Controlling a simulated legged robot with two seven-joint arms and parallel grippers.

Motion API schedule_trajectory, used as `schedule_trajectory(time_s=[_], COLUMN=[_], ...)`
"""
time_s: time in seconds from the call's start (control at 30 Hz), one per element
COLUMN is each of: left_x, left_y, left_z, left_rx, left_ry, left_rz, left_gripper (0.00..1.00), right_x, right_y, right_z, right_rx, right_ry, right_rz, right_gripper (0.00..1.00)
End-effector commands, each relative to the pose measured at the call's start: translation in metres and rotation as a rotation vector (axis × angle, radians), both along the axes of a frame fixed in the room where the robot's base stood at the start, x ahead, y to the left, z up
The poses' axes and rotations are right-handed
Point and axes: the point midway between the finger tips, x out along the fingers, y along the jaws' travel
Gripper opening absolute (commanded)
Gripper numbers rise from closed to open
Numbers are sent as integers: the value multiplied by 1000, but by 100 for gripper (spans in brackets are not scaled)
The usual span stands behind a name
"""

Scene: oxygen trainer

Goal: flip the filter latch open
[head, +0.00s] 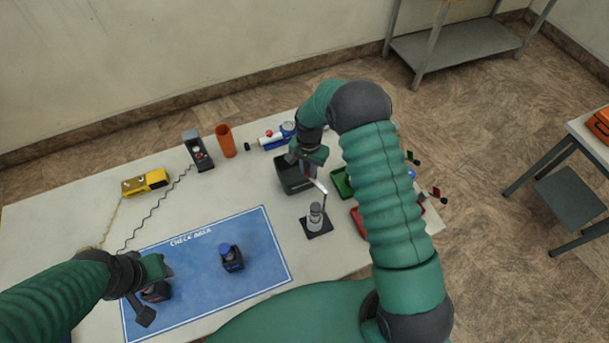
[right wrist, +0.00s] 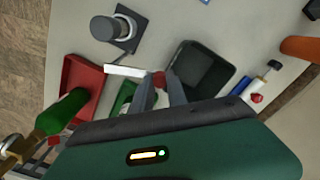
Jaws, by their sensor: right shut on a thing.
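My right gripper (head: 316,178) is above the table between the black bin and a grey cylinder on a dark square base (head: 316,220). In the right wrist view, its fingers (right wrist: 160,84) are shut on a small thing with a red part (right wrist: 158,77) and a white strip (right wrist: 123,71). The strip sticks out toward the cylinder (right wrist: 104,28), which stands upright. I cannot make out which part is the filter latch. My left gripper (head: 151,292) is low over the blue mat, beside a dark block (head: 157,293) that it partly hides; its jaw opening is unclear.
The black bin (head: 292,187), green tray (head: 341,184) and red tray (head: 357,222) stand near my right arm. A blue-capped dark block (head: 231,259) is on the blue mat (head: 195,280). A yellow meter (head: 145,182), grey device (head: 198,152) and orange cup (head: 225,141) line the back.

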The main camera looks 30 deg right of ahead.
Motion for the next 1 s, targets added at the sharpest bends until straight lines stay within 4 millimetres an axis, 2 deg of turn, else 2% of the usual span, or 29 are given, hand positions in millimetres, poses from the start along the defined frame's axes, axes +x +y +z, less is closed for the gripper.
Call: schedule_trajectory(time_s=[0.03,0.13,0.37,0.4,0.53,0.87,1.0], left_x=[0,0,0,0,0,0,0], left_y=[0,0,0,0,0,0,0], left_z=[-11,-12,-9,-9,-9,-10,-17], left_rx=[0,0,0,0,0,0,0], left_ry=[0,0,0,0,0,0,0], left_rz=[0,0,0,0,0,0,0], left_gripper=[36,36,36,36,36,36,36], right_x=[4,5,5,5,4,4,5], right_y=[-5,-11,-12,-12,-12,-11,-12], right_z=[-5,-1,0,0,0,2,19], right_rx=[-3,-1,-1,-1,-1,-1,-1], right_ry=[-10,-8,-7,-7,-6,-6,-9], right_rz=[-63,-138,-143,-142,-141,-140,-140], right_gripper=[0,0,0,22,39,40,40])
